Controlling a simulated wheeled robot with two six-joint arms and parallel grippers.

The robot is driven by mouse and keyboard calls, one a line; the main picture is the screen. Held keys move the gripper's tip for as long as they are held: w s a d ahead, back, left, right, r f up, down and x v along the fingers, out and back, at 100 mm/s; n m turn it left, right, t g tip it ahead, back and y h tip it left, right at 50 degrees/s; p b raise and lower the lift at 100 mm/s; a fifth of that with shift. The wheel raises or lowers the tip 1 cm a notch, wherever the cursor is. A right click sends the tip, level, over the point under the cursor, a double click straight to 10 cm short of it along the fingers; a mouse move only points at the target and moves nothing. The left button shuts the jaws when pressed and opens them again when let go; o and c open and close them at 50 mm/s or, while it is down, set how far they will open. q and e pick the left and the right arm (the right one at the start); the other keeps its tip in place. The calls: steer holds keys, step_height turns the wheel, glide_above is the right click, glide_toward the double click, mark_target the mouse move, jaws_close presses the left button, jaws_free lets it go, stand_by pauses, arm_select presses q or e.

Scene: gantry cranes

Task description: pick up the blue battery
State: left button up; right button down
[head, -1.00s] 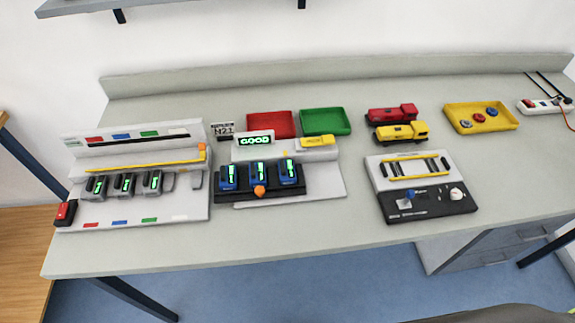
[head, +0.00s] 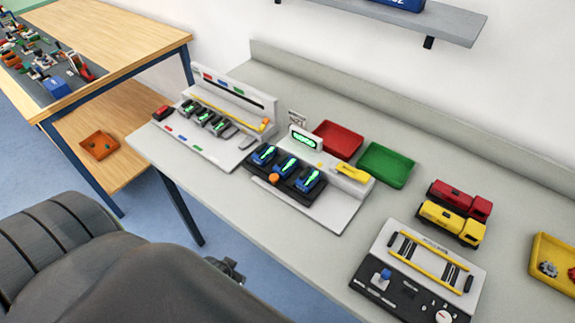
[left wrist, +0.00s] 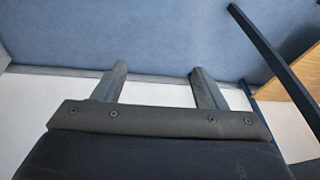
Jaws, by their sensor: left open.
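Several blue batteries with green displays, among them one at the near right end (head: 308,180), sit in a row in a black holder (head: 253,170) on the middle grey unit of the bench. Which one the task means, I cannot tell. My left gripper (head: 228,268) is mostly hidden behind my dark arm in the head view, low beside the bench's front edge and apart from the batteries. In the left wrist view the left gripper (left wrist: 159,75) is open, with nothing between its fingers, and no battery shows. My right gripper is not in view.
A grey unit (head: 245,95) with dark modules stands left on the bench (head: 290,225). Red (head: 338,138) and green (head: 386,165) trays, toy trucks (head: 450,222) and a control panel (head: 425,270) stand right. A wooden table (head: 120,40) is at the far left.

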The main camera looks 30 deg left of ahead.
arm_select(q)
steer(key=w+r+t, duration=0.2)
steer(key=r, duration=0.9)
steer(key=w+r+t, duration=0.1)
steer(key=w+r, duration=0.2)
steer(key=r, duration=0.8)
steer(key=w+r+m+t+h+p, duration=0.1)
steer(key=w+r+m+t+h, duration=0.15)
steer(key=w+r+t, duration=0.55)
steer(key=g+p, duration=0.1)
steer(key=g, duration=0.1)
glide_toward(287, 162)
steer(key=w, duration=0.1)
steer(key=w+f+n, duration=0.1)
steer(key=w, duration=0.1)
steer(key=shift+d, duration=0.1)
steer(key=shift+w+f, duration=0.3)
steer(key=shift+w+f+p, duration=0.15)
steer(key=shift+w+p, duration=0.25)
steer(key=x, duration=0.3)
steer(key=shift+s+d+f+p, duration=0.1)
steer(key=shift+p, duration=0.3)
steer(key=shift+w+f, duration=0.4)
steer(key=shift+w, duration=0.2)
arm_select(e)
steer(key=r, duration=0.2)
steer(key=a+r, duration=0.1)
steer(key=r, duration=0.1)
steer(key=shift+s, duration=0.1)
